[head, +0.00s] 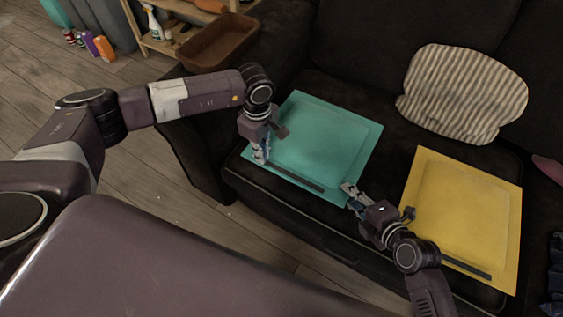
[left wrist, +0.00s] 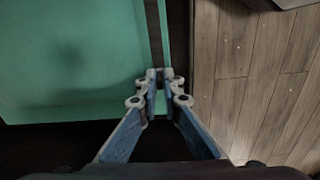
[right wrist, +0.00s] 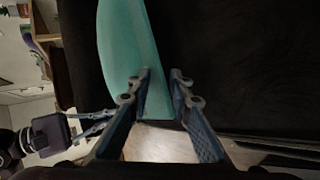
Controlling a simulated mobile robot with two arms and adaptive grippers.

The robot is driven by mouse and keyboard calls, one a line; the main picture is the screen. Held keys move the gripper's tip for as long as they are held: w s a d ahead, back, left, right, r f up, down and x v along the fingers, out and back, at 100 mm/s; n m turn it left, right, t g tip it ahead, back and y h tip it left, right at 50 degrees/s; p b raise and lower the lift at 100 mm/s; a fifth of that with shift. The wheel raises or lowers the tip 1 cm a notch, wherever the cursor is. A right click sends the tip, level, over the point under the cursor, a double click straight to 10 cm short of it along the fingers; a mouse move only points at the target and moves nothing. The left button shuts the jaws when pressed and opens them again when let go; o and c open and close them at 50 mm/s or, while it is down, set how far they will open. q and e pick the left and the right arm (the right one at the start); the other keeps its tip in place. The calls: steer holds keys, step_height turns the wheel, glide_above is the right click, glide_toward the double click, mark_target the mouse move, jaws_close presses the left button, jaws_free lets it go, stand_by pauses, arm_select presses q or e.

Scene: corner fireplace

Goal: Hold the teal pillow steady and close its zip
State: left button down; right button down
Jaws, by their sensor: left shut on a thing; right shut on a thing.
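The teal pillow (head: 325,135) lies flat on the dark sofa seat, with a dark zip strip (head: 300,180) along its front edge. My left gripper (head: 261,160) is at the left end of that strip. In the left wrist view its fingertips (left wrist: 158,76) are close together at the end of the dark strip (left wrist: 155,35); the zip slider itself is hidden between them. My right gripper (head: 349,189) is at the pillow's front right corner. In the right wrist view its fingers (right wrist: 163,76) are at the teal corner (right wrist: 130,55), shut on it.
A yellow pillow (head: 463,210) with a similar dark strip lies to the right, close to my right arm. A striped cushion (head: 465,92) leans on the sofa back. A brown bin (head: 218,42) stands behind left. Wooden floor (head: 185,200) is clear before the sofa.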

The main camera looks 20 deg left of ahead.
arm_select(q)
steer(key=shift+a, duration=0.8)
arm_select(e)
steer(key=shift+d+f, duration=0.15)
steer(key=shift+f, duration=0.1)
arm_select(q)
steer(key=c, duration=2.4)
jaws_free()
arm_select(e)
steer(key=shift+s, duration=0.1)
arm_select(q)
steer(key=shift+w+r, duration=0.15)
steer(key=shift+r, duration=0.4)
step_height(320, 180, up, 11)
arm_select(e)
steer(key=shift+r, duration=0.1)
steer(key=c, duration=1.7)
jaws_free()
steer(key=shift+r, duration=0.1)
